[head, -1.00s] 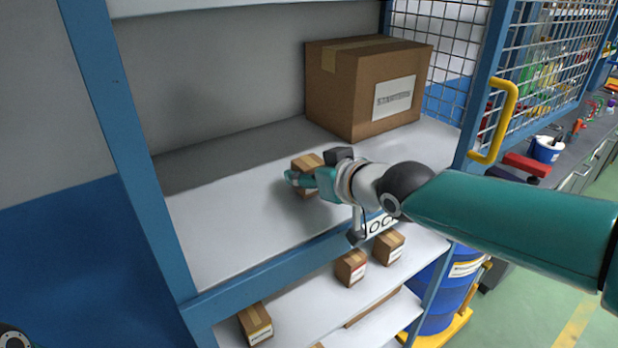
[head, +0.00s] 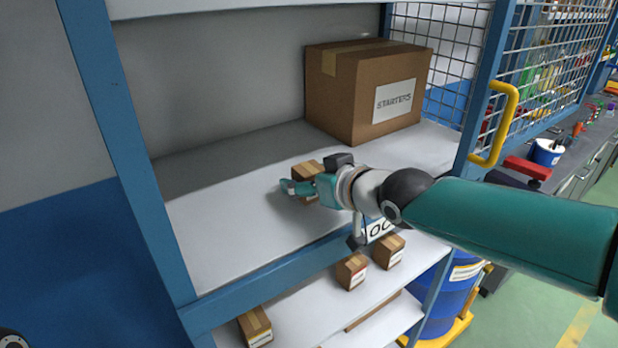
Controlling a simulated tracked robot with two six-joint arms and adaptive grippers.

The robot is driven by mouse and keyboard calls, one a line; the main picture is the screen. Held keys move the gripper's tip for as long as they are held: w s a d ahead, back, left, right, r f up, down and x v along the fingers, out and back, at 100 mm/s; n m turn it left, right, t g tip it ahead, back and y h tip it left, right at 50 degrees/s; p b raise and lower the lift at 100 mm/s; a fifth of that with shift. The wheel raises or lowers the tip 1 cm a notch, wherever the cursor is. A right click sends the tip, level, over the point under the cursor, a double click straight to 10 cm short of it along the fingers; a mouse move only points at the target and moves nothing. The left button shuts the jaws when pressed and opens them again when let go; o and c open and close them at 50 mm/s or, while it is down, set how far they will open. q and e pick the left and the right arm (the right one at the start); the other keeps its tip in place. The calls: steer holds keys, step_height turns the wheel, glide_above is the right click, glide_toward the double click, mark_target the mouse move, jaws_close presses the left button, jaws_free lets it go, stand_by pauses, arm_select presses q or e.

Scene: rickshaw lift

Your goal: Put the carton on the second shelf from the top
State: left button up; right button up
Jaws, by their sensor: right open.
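A small brown carton (head: 306,169) rests on the broad grey shelf (head: 225,228), near its middle. My right gripper (head: 300,189) is at the carton, its teal fingers in front of the carton's near side. The jaws are open, and the gripper hides the carton's lower right part. I cannot tell whether the fingers touch it.
A large box labelled STARTERS (head: 365,90) stands at the back right of the same shelf. Small cartons (head: 351,270) sit on the shelf below. A blue post (head: 130,150) and a mesh door with a yellow handle (head: 500,120) flank the shelf.

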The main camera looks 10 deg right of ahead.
steer(key=b+v, duration=0.1)
steer(key=v, duration=1.1)
steer(key=shift+b, duration=0.35)
